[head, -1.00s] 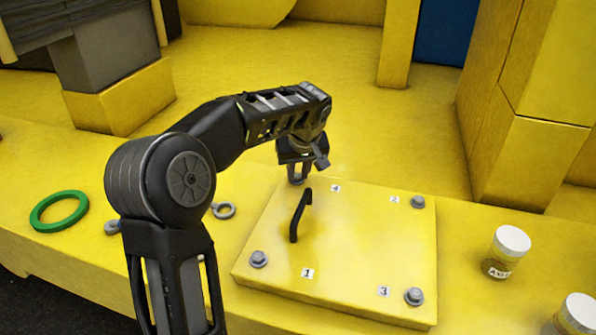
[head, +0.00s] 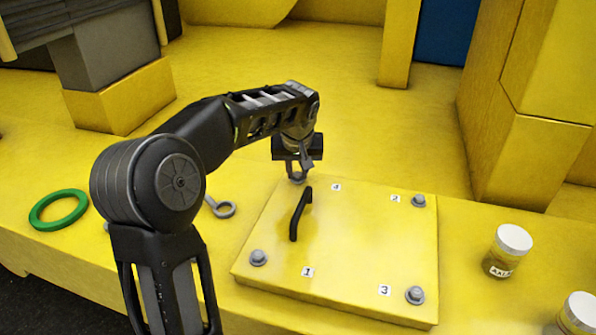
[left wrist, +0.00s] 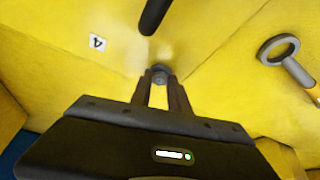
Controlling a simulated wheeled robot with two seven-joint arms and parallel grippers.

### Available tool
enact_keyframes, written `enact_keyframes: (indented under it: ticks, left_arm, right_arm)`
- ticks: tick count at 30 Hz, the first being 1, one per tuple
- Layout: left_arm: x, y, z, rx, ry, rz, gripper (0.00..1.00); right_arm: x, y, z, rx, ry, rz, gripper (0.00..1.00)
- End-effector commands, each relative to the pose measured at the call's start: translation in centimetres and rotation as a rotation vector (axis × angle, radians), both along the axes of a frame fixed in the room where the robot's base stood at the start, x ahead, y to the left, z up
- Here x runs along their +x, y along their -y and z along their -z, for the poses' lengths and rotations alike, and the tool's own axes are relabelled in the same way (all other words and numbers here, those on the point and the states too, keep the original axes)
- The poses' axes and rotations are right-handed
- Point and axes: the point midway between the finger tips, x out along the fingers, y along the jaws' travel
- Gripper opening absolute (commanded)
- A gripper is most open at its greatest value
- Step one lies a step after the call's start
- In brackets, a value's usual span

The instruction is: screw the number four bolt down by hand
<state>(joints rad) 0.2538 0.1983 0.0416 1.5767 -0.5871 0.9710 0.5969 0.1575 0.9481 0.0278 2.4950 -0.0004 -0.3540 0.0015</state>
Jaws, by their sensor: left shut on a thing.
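The yellow plate (head: 345,255) lies on the yellow deck, with a black handle (head: 300,215) standing on it. The number four bolt (left wrist: 160,72) is at the plate's far left corner, by the label 4 (left wrist: 97,42). My left gripper (head: 297,178) points down over that corner, and its two fingers (left wrist: 160,85) are shut on the bolt head in the left wrist view. In the head view the fingers mostly hide this bolt. Grey bolts stand at the other corners, by label 1 (head: 258,257), label 2 (head: 418,201) and label 3 (head: 415,295). My right gripper is not in view.
A grey ring-ended tool (head: 222,209) lies left of the plate and also shows in the left wrist view (left wrist: 278,50). A green ring (head: 58,209) lies far left. Two white-lidded jars (head: 508,250) (head: 577,314) stand at the right. The deck behind the plate is clear.

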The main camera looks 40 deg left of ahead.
Motion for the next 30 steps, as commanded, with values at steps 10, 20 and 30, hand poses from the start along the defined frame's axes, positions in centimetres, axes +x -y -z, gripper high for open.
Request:
enact_keyframes:
  ticks: [10, 20, 30]
  left_arm:
    - [-0.14, -0.46, -0.19, 0.001, 0.004, 0.309, 0.0]
    - [-0.13, -0.74, -0.19, 0.001, 0.005, 0.597, 0.0]
    - [-0.1, -0.87, -0.23, 0.003, 0.005, 0.759, 0.0]
  right_arm:
    - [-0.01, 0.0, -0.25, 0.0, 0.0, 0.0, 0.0]
    - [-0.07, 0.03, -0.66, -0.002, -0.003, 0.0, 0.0]
    - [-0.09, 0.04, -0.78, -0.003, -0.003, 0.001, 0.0]
